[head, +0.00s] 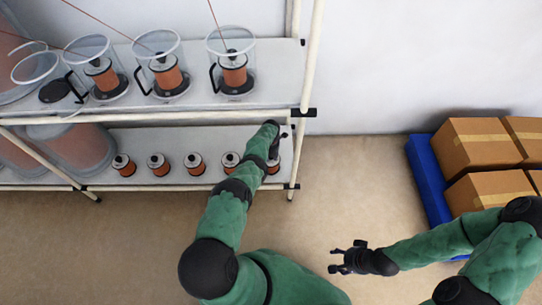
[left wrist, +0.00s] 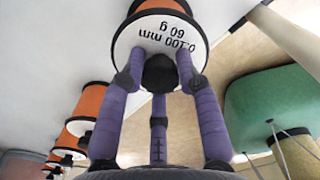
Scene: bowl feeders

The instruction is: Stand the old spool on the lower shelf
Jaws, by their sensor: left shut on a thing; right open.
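The old spool (left wrist: 167,38) fills the top of the left wrist view, with copper-orange winding, a white labelled end and a black hub. My left gripper (left wrist: 160,74) is shut on it, its purple fingers around the labelled end. In the head view my left gripper (head: 274,146) is at the right end of the lower shelf (head: 215,141). The spool (head: 273,166) shows only partly there, behind my wrist, in line with the standing row. I cannot tell whether its base touches the shelf. My right gripper (head: 347,258) is open and empty above the floor.
Several similar spools (head: 195,163) stand in a row left of the held one. The upper shelf (head: 200,97) carries clear bowl feeders (head: 231,62) with spools. A rack post (head: 300,150) is close on the right. Boxes (head: 478,143) sit on a blue pallet (head: 428,183).

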